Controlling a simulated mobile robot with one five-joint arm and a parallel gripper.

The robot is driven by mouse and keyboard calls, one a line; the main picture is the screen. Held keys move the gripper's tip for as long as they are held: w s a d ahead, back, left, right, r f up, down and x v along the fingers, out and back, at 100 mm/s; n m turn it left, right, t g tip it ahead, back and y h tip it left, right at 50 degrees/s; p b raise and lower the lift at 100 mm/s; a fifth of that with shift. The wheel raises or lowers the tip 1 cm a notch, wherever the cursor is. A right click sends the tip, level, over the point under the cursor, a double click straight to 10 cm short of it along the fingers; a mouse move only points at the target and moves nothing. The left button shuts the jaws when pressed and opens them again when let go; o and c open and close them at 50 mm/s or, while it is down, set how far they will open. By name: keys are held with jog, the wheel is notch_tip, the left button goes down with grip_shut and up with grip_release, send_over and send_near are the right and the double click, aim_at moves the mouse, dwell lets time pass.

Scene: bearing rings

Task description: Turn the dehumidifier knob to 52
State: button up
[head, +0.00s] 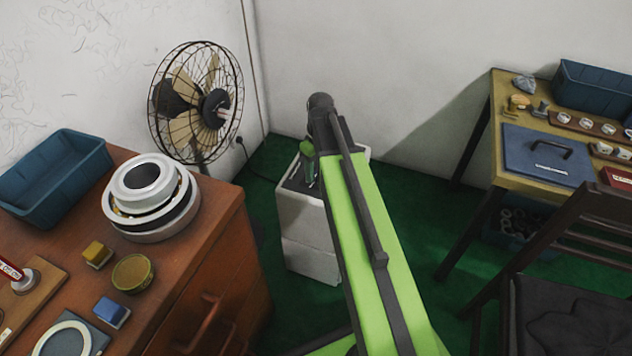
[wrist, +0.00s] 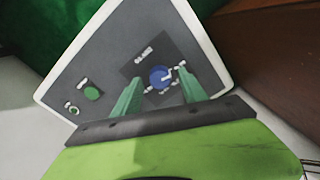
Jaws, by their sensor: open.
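The dehumidifier (head: 311,246) is a white box on the green floor by the wall, partly hidden behind my arm in the head view. Its dark top panel (wrist: 110,65) fills much of the wrist view. The blue round knob (wrist: 161,77) sits on that panel with pale marks around it and a small display-like label above it. My gripper (wrist: 155,85) is open over the panel, with one green finger on each side of the knob. I cannot tell whether the fingers touch it. The numbers at the knob are too small to read.
A green button (wrist: 92,94) and a small round control (wrist: 73,110) lie on the panel's left. A fan (head: 197,105) stands behind the brown cabinet (head: 215,235). A yellow table (head: 478,172) and a dark chair (head: 560,300) stand at the right.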

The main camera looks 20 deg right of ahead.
jog(key=shift+f, duration=0.15)
grip_shut()
jog(key=shift+a, duration=0.2)
jog(key=shift+d, duration=0.1)
jog(key=shift+m, duration=0.3)
jog(key=m, duration=0.4)
jog(key=shift+d+m, duration=0.1)
jog(key=shift+m, duration=0.2)
jog(key=shift+s+m, duration=0.1)
jog(key=shift+m, duration=2.2)
